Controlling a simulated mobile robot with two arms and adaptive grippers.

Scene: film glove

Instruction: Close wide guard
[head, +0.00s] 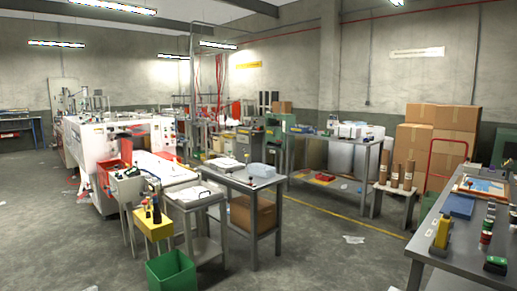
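A large white machine (95,140) stands at the left, with a dark opening in its upper front and red parts beside it. A white bed or conveyor (163,167) runs from its front toward me. I cannot tell for sure which panel is the wide guard, or whether it stands open or closed; the machine's details are too small. Neither of my grippers is in view.
A green bin (171,273), a yellow box (153,225) and a metal table (241,179) stand before the machine. A workbench (462,235) holds bottles and a blue tray at the right. Cartons (436,140) are stacked behind. Grey floor (330,250) is mostly clear, with scattered scraps.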

